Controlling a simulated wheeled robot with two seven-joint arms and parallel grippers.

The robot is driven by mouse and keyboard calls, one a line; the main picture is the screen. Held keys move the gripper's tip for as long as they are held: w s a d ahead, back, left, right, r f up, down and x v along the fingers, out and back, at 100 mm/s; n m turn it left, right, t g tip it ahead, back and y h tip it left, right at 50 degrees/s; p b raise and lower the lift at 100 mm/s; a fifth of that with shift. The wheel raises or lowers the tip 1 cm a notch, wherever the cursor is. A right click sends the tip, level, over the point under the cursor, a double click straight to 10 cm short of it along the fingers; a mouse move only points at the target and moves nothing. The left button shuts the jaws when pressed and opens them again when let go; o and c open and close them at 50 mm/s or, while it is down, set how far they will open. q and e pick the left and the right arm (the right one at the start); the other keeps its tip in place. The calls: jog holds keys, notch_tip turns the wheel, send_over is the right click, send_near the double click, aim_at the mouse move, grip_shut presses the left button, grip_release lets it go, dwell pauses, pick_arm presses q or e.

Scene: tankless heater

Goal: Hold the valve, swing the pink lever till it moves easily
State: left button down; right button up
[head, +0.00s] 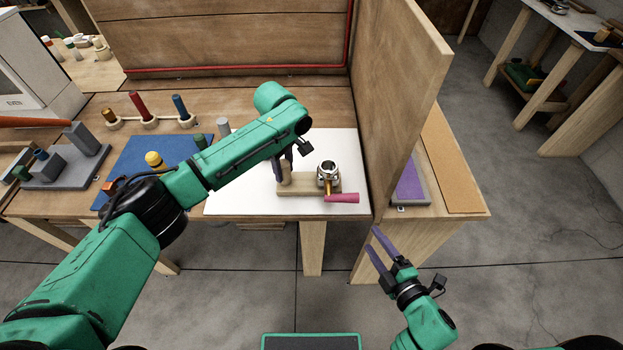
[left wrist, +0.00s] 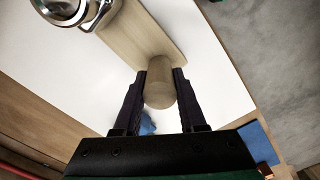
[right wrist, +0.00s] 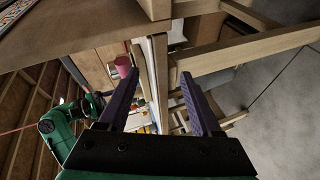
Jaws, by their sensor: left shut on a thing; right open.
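The valve is a silver metal ring fitting (head: 327,173) on a wooden base (head: 308,188), which lies on a white board. Its pink lever (head: 343,198) points right along the base's front edge, on a brass stem. The pink lever end also shows in the right wrist view (right wrist: 123,66). My left gripper (head: 284,172) is shut on an upright wooden post (left wrist: 160,88) at the base's left end. The silver fitting shows at the top left of the left wrist view (left wrist: 65,8). My right gripper (head: 374,248) is open and empty, in front of the table, below and right of the lever.
A tall wooden panel (head: 400,90) stands just right of the white board (head: 240,200). Beyond it are a purple pad (head: 409,183) and a cork strip (head: 447,160). A blue mat (head: 130,160) with a yellow knob (head: 155,160) and colored handles are at left.

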aim_at(349, 198)
notch_tip(349, 198, up, 6)
jog(key=a+n+t+y, duration=0.1)
jog(key=a+n, duration=0.1)
jog(key=n, duration=0.1)
jog(key=x, duration=1.2)
jog(key=shift+w+d, duration=0.1)
jog(key=shift+d, duration=0.1)
jog(key=shift+c, duration=0.3)
